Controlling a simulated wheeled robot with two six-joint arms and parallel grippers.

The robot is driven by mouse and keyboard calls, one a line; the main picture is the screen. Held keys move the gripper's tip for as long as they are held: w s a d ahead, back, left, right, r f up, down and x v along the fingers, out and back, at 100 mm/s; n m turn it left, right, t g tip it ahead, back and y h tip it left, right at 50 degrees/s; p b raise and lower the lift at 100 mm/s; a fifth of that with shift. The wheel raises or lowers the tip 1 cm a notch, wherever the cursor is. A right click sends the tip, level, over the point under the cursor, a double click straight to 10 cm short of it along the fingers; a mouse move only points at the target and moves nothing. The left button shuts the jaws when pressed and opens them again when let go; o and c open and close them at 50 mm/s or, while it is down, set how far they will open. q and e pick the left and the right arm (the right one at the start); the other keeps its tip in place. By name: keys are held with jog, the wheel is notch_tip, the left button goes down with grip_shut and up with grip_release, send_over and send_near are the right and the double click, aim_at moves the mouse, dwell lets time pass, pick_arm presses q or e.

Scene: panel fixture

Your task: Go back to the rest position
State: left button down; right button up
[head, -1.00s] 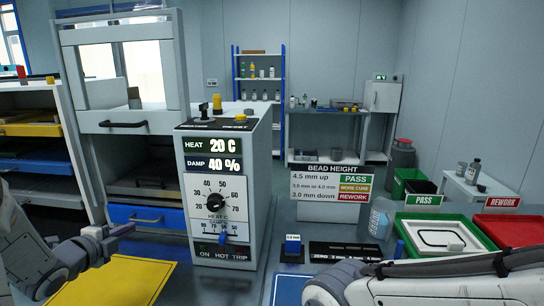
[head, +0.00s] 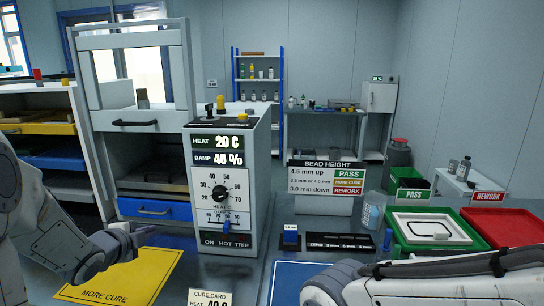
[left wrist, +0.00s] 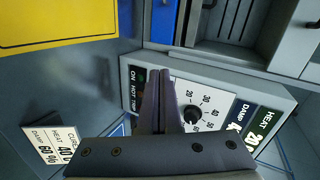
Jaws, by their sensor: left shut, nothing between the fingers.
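My left gripper (head: 138,233) is at the lower left of the head view, in front of the control panel (head: 222,180) and above the yellow MORE CURE mat (head: 125,275). In the left wrist view its fingers (left wrist: 160,78) are together with nothing between them. They point toward the panel's face, overlapping the panel (left wrist: 205,75) near its dial (left wrist: 191,114); whether they touch it I cannot tell. My right arm lies across the lower right of the head view; its gripper does not show. The panel reads HEAT 20 C and DAMP 40%.
A cure card (head: 209,298) stands at the front. A chamber with a raised door (head: 135,120) and blue drawer (head: 154,210) is left of the panel. A green PASS tray (head: 408,243) and red REWORK tray (head: 520,228) are at right.

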pick_arm(q)
jog(key=s+d+n+g+p, duration=0.25)
jog(key=s+d, duration=0.35)
jog(key=d, duration=0.3)
jog(key=s+d+n+g+p, duration=0.1)
jog(key=s+d+n+g, duration=0.4)
jog(key=d, duration=0.5)
jog(key=s+d+n+g+p, duration=0.1)
jog(key=s+d+g, duration=0.1)
jog(key=s, duration=0.9)
jog(key=s+d+r+n+g+p, duration=0.1)
jog(key=s+d+g, duration=0.2)
jog(key=s, duration=0.8)
jog(key=shift+d, duration=1.1)
jog(key=shift+r, duration=0.1)
